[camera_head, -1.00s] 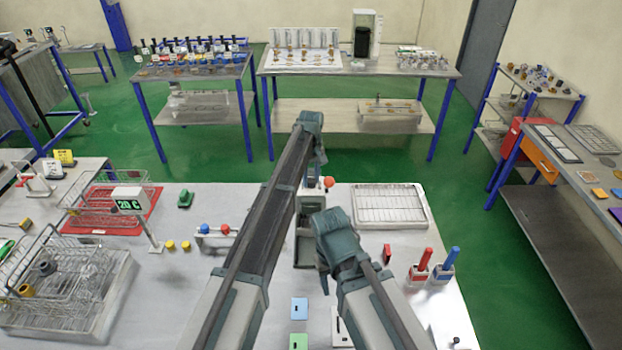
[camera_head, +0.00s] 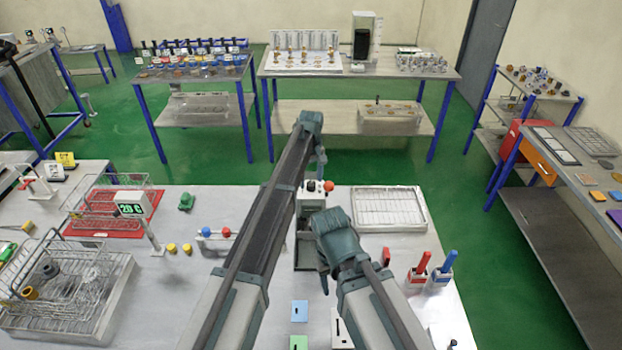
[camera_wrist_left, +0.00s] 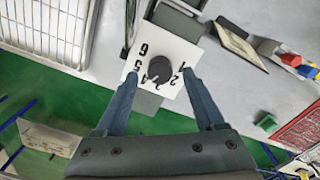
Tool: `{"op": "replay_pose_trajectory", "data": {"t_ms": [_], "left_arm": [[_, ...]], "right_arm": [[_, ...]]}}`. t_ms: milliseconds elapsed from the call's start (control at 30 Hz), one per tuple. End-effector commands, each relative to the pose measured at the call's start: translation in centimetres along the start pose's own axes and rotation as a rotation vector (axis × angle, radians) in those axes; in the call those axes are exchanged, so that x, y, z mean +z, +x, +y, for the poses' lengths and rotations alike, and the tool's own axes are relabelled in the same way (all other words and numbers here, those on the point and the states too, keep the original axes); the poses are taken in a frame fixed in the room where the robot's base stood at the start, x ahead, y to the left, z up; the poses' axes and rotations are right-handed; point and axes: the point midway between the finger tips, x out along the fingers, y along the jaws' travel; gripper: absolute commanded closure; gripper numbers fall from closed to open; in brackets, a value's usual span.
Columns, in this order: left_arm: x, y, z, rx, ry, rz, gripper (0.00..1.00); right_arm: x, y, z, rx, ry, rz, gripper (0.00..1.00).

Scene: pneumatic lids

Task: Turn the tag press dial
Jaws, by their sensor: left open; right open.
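The tag press (camera_head: 305,250) is a grey upright device on the near table, largely hidden by my arms in the head view. Its dial (camera_wrist_left: 160,68) is a round black knob on a white plate (camera_wrist_left: 148,42) with black numbers around it, seen in the left wrist view. I cannot tell which number the dial points at. My left gripper (camera_wrist_left: 160,80) is open, its two fingers on either side of the dial plate; contact is not clear. In the head view it (camera_head: 321,170) hangs above the press. My right gripper (camera_head: 323,283) is open, low in front of the press.
A red ball knob (camera_head: 329,186) sits beside the dial plate. A wire-grid tray (camera_head: 390,207) stands to the right, red and blue handled holders (camera_head: 430,268) nearer.

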Motion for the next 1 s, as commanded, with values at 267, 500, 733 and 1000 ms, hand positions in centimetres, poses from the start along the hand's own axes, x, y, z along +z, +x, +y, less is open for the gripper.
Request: {"op": "replay_pose_trajectory", "data": {"t_ms": [267, 500, 733, 1000], "left_arm": [[0.0, -4.8, 0.0, 0.0, 0.0, 0.0, 0.29], [0.0, -8.5, 0.0, 0.0, 0.0, 0.0, 0.29], [0.0, -11.4, 0.0, 0.0, 0.0, 0.0, 0.29], [0.0, -11.9, 0.0, 0.0, 0.0, 0.0, 0.29]], "right_arm": [[0.3, -4.8, 0.4, 0.0, -0.004, -0.002, 0.5], [0.6, -8.5, 0.8, -0.001, 0.007, -0.003, 0.5], [0.8, -11.4, 1.0, -0.004, 0.029, -0.004, 0.5], [0.8, -11.8, 1.0, -0.004, 0.036, -0.005, 0.5]]}}
